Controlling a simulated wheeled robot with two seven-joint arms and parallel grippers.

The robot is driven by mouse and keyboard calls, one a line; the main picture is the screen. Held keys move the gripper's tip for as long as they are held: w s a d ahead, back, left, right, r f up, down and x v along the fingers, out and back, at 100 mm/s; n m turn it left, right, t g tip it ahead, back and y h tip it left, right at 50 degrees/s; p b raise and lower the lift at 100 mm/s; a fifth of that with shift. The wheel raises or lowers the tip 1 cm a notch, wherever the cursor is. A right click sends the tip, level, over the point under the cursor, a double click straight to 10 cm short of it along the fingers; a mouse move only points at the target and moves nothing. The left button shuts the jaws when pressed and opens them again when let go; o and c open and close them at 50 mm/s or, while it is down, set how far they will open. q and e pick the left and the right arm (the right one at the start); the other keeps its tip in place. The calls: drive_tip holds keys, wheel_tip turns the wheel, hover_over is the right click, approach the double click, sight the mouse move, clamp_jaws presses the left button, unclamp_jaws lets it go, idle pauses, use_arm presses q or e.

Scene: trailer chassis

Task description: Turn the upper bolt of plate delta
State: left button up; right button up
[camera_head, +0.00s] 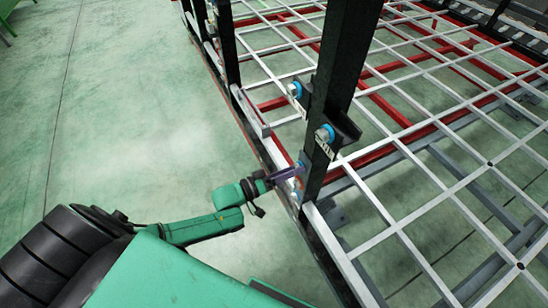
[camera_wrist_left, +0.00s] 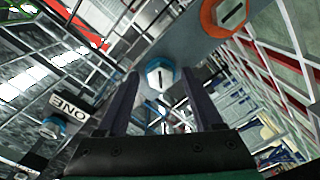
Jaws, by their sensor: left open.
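My left gripper (camera_head: 287,174) reaches from the left to a blue-grey plate on a black upright post in the head view. In the left wrist view the gripper's two dark fingers stand apart, one on each side of a pale hex bolt (camera_wrist_left: 160,76) with a blue ring and a dark slot. The blue-grey plate (camera_wrist_left: 193,42) carries this bolt and a second bolt (camera_wrist_left: 231,13) with an orange ring. I cannot tell whether the fingers touch the bolt. No delta label is readable on the plate. My right gripper is not in view.
Other blue-ringed bolts sit on brackets near the post in the head view, one nearer (camera_head: 325,134) and one farther (camera_head: 297,90). The white and red frame grid (camera_head: 420,150) fills the right; green floor (camera_head: 130,110) is clear left.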

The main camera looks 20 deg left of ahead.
use_arm(q)
drive_tip(key=v, duration=1.4)
drive_tip(key=shift+b, duration=0.45)
drive_tip(key=shift+s, duration=0.1)
